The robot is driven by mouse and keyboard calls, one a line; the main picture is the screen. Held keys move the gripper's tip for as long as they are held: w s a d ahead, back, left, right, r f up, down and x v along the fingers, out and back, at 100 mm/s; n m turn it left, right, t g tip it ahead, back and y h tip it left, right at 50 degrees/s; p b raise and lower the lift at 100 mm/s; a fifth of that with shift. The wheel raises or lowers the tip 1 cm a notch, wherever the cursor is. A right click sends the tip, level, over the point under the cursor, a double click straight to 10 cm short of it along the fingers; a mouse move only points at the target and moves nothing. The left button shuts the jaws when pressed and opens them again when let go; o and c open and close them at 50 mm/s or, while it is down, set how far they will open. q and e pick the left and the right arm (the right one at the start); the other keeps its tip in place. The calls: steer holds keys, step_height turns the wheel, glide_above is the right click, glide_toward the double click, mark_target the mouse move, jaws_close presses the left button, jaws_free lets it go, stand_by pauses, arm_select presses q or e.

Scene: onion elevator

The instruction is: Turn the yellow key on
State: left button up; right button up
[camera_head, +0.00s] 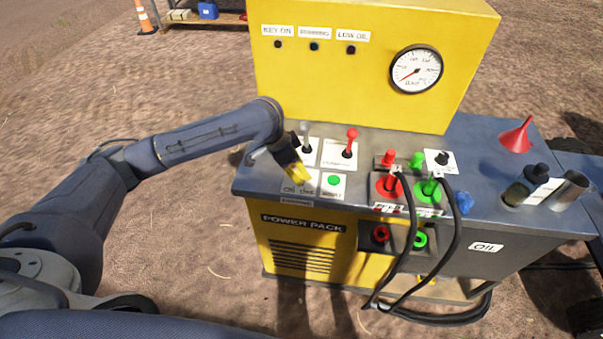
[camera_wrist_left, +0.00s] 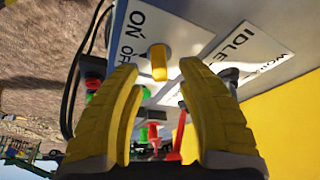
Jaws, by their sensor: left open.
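The yellow key (camera_wrist_left: 158,62) shows in the left wrist view beside a white label with ON and OFF. It lies just beyond the fingertips of my left gripper (camera_wrist_left: 152,75), between them in the picture. The two yellow fingers are apart, with nothing held. In the head view my left gripper (camera_head: 298,178) hangs over the front left of the power pack (camera_head: 303,224), above the ON/OFF label, and hides the key. The KEY ON lamp (camera_head: 278,44) on the yellow panel looks dark. My right gripper is in neither view.
Right of the left gripper are a green button (camera_head: 334,181), a grey lever (camera_head: 307,141) and a red lever (camera_head: 350,143). Black hoses (camera_head: 409,230) hang from red and green couplings. A red funnel (camera_head: 517,136) stands at the right. The gauge (camera_head: 416,69) faces forward.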

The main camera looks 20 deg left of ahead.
arm_select(q)
steer(key=shift+x, duration=1.2)
jaws_close()
